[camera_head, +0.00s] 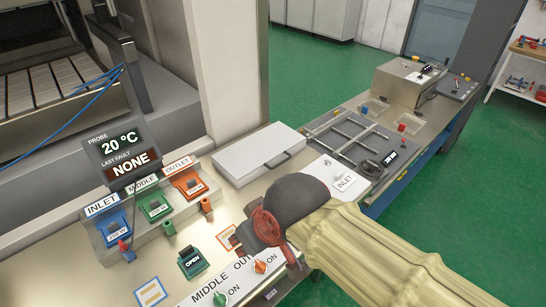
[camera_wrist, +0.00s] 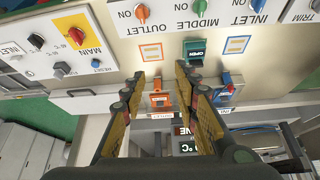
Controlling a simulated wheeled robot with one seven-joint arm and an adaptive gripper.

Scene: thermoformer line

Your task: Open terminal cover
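No part is legibly labelled as the terminal cover. A flat pale metal lid with a dark handle (camera_head: 258,153) lies level on the bench behind my gripper and looks shut; it may be the cover. My gripper (camera_head: 265,228) hangs over the bench, in front of the lid and apart from it. In the wrist view my gripper (camera_wrist: 160,75) has its two fingers spread with nothing held between them. An orange outlet block (camera_wrist: 160,100) shows in the gap between the fingers. My arm hides part of the bench to the right.
Blue inlet (camera_head: 113,228), green middle (camera_head: 155,205) and orange outlet (camera_head: 188,183) blocks stand below a display (camera_head: 120,150) reading 20 °C and NONE. A green OPEN block (camera_head: 192,262) and knobs are near the front. A rail frame (camera_head: 350,135) lies right of the lid.

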